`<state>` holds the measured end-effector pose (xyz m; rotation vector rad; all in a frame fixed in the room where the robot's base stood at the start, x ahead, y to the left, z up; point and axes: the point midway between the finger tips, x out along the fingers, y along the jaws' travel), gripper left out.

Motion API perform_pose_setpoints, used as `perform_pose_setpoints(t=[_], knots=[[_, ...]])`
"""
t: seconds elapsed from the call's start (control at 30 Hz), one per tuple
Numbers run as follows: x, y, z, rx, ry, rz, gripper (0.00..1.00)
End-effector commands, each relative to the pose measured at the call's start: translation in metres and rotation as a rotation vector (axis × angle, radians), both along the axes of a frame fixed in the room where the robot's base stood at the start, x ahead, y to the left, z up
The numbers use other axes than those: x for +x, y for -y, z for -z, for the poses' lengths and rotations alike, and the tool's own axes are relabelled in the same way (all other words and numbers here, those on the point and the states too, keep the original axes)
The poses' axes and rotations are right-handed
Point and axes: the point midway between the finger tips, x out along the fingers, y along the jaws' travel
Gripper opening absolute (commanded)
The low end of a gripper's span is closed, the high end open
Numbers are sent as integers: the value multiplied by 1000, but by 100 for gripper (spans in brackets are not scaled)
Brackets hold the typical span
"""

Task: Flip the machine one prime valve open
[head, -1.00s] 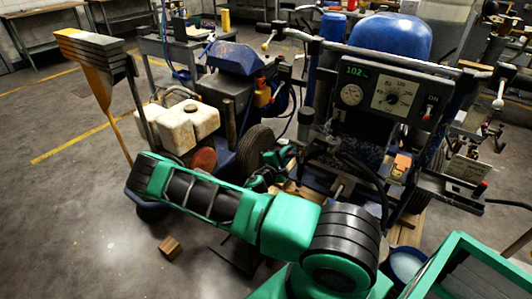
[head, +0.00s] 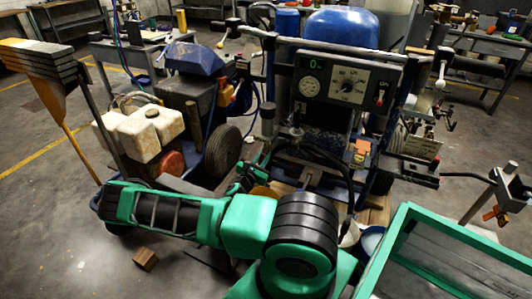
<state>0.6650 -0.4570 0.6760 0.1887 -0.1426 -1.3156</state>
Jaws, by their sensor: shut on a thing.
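The line striper (head: 345,78) stands upright at the centre, with a blue tank on top. Its panel has a round gauge (head: 309,88), a dial (head: 347,87) and a green display (head: 317,65) that reads 0. My green and black arm reaches left across the foreground and bends back toward the machine's lower left side. My gripper (head: 256,168) is small there, low beside the black wheel. It is shut on a small part that seems to be the prime valve. The fingertips and the valve's handle are too small and covered to make out clearly.
A second machine with a stained white tank (head: 148,133) and a black wheel (head: 222,149) stands close on the left. A wooden block (head: 145,260) lies on the floor. A green-framed box (head: 440,245) fills the lower right.

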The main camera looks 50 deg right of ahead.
Motion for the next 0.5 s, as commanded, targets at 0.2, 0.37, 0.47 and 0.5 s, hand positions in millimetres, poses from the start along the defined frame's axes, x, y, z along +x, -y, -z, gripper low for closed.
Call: perform_pose_setpoints(t=[0.2, 0.37, 0.47, 0.5], knots=[[-1, -1, -4, -44, -123, -11, 0], [-2, -2, -4, -59, -183, -14, 0], [-3, -3, -4, -65, -205, -16, 0], [-3, -3, -4, -67, -212, -17, 0]])
